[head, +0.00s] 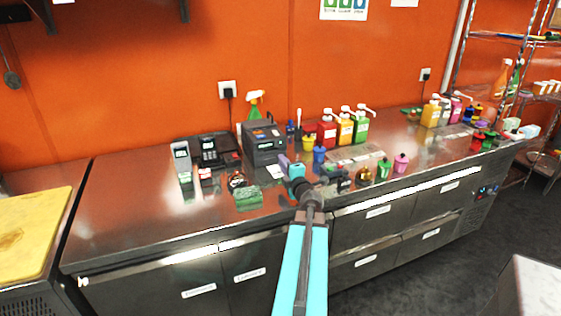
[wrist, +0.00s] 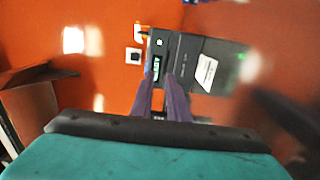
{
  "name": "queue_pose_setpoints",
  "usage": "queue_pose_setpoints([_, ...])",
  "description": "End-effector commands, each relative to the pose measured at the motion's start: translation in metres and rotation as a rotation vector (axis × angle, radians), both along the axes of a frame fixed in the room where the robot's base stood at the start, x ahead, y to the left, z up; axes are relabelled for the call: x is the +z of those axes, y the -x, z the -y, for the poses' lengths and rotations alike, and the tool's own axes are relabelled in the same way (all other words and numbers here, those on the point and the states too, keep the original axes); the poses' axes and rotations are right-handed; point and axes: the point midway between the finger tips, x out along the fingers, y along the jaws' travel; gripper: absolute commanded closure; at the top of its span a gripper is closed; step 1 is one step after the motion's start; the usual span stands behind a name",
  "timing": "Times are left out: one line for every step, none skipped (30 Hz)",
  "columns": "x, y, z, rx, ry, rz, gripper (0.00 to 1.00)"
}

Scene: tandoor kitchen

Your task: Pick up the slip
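A small white slip (head: 274,171) shows at the front of the dark printer (head: 263,143) on the steel counter. In the wrist view the slip (wrist: 206,72) is a white patch on the dark body of the printer (wrist: 222,62), right of the fingers. My gripper (head: 289,165) is over the counter, just right of the slip in the head view. In the wrist view the two purple fingers of my gripper (wrist: 159,80) stand apart with nothing between them. The contact between fingers and printer cannot be judged.
A card reader (head: 182,160) and a phone (head: 212,151) stand left of the printer. Red and green pump bottles (head: 345,130) and small colored pots (head: 383,168) stand to the right. A yellow board (head: 28,230) lies far left. The left counter front is clear.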

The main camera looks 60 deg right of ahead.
Motion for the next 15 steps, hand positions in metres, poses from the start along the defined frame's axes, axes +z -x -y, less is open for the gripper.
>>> queue_pose_setpoints([0.000,0.005,-0.005,-0.001,0.000,0.000,0.85])
queue_pose_setpoints([0.000,0.008,-0.007,-0.001,0.000,0.000,0.85])
queue_pose_setpoints([0.000,0.011,-0.010,0.000,0.000,0.000,0.85])
queue_pose_setpoints([0.000,0.013,-0.012,0.000,0.000,0.000,0.85])
queue_pose_setpoints([0.000,0.016,-0.013,0.000,0.000,0.000,0.85])
queue_pose_setpoints([0.000,0.019,-0.016,0.000,0.001,0.001,0.85])
queue_pose_setpoints([0.000,0.021,-0.018,0.000,0.001,0.001,0.85])
queue_pose_setpoints([0.000,0.024,-0.019,0.000,0.001,0.001,0.85])
queue_pose_setpoints([0.000,0.027,-0.022,-0.001,0.000,0.000,0.85])
queue_pose_setpoints([0.000,0.029,-0.024,-0.001,0.000,0.000,0.85])
queue_pose_setpoints([0.000,0.031,-0.026,-0.001,0.001,-0.001,0.85])
queue_pose_setpoints([0.002,0.032,-0.025,0.001,-0.001,-0.001,0.85])
queue_pose_setpoints([0.003,0.031,-0.025,0.002,-0.002,-0.001,0.85])
queue_pose_setpoints([0.003,0.031,-0.025,0.002,-0.003,0.000,0.85])
queue_pose_setpoints([0.002,0.032,-0.025,0.003,-0.003,-0.002,0.85])
